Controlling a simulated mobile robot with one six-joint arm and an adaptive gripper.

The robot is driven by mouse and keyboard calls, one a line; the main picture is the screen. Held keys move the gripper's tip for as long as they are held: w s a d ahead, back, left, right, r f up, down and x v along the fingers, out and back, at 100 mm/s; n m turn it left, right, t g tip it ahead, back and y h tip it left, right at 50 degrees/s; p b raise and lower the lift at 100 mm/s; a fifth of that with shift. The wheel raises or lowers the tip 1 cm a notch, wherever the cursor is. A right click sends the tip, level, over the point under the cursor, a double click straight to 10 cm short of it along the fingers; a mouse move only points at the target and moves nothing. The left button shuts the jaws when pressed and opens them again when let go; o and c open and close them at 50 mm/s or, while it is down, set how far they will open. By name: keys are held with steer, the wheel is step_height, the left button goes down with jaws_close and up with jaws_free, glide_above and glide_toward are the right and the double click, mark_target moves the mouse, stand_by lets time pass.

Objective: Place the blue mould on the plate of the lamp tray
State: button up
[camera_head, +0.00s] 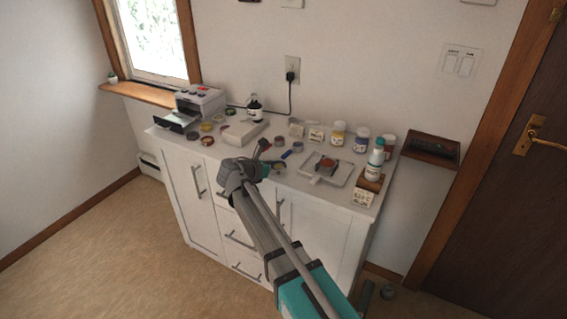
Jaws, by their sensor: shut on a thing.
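The lamp (201,101) is a white and grey box at the back left of the cabinet top. Its dark tray (174,122) sticks out at the front left; its plate is too small to make out clearly. My gripper (259,158) is over the front middle of the cabinet top, right of the lamp and well apart from the tray. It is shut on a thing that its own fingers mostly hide. A small blue object (286,155) shows just right of the gripper; I cannot tell whether it is the mould.
Several small round tins stand between the lamp and a pale box (243,132). A dark bottle (254,108) stands behind the box. A square tray (326,168), several jars and a teal-capped bottle (375,162) fill the right side. A cable runs along the wall.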

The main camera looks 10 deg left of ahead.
mark_target(283, 163)
steer(key=shift+w, duration=0.1)
steer(key=shift+w+d, duration=0.6)
steer(key=shift+w, duration=0.2)
steer(key=shift+w+d, duration=0.55)
steer(key=shift+w, duration=0.2)
steer(key=shift+s+f, duration=0.1)
steer(key=shift+f+b, duration=0.2)
steer(key=shift+b, duration=0.1)
steer(key=o, duration=0.8)
steer(key=shift+o, duration=0.2)
steer(key=shift+r, duration=0.25)
steer(key=shift+s+a+r+p, duration=0.1)
steer(key=shift+s+a+p, duration=0.05)
steer(key=shift+p, duration=0.25)
steer(key=p+v, duration=0.4)
steer(key=v, duration=0.7)
steer(key=shift+s+a, duration=0.2)
